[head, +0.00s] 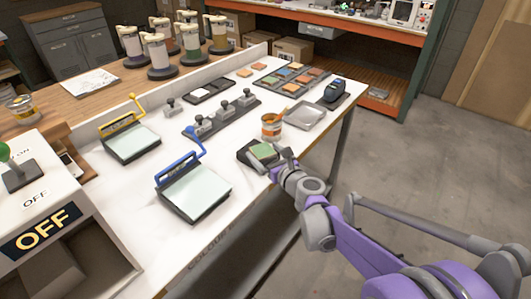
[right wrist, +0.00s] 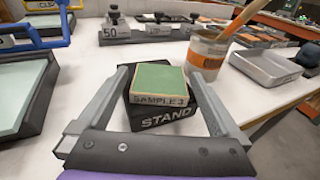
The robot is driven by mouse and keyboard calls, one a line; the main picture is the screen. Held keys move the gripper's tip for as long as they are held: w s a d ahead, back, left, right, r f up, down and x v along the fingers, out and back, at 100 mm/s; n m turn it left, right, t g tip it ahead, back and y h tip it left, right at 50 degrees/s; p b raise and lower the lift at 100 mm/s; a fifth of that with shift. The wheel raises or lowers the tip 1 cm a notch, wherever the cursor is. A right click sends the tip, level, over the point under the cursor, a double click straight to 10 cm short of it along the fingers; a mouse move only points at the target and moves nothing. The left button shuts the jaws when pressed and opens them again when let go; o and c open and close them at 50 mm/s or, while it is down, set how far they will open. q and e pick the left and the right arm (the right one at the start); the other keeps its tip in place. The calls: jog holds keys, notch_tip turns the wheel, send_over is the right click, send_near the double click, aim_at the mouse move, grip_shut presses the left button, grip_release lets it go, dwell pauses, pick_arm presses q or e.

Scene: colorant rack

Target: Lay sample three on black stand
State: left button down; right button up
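Sample three (right wrist: 159,78) is a flat block with a green top and a pale edge marked "SAMPLE 3". It lies on the black stand (right wrist: 165,117), whose front reads "STAND"; in the head view the green sample (head: 263,150) also rests on the stand (head: 245,158), near the table's right edge. My right gripper (right wrist: 160,80) is open, with one finger on each side of the sample and visible gaps between. In the head view the right gripper (head: 279,160) is at the stand's near right side, its fingers partly hidden. My left gripper is not in view.
An orange-labelled can (head: 271,127) with a stick stands just behind the stand, beside a grey metal tray (head: 305,116). A blue-handled press (head: 194,190) lies to the left. A rack of coloured samples (head: 290,78) is at the back. White table (head: 225,148) shows between them.

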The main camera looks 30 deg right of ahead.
jog(key=shift+r, duration=0.2)
jog(key=s+r+p, duration=0.1)
jog(key=s+r, duration=0.1)
jog(key=s, duration=1)
jog(key=s+a+f+n+g+y, duration=0.25)
jog(key=s+a+f+n, duration=0.2)
jog(key=a+n, duration=0.45)
jog(key=s+a+f+n+g+y, duration=0.1)
jog(key=s+a+f+n+g, duration=0.5)
jog(key=n, duration=0.6)
jog(key=s+f+n+g+h, duration=0.2)
jog(key=s+n, duration=0.6)
jog(key=n, duration=0.7)
notch_tip(320, 180, down, 2)
jog(key=shift+d+g+h, duration=0.35)
jog(key=shift+h, duration=0.4)
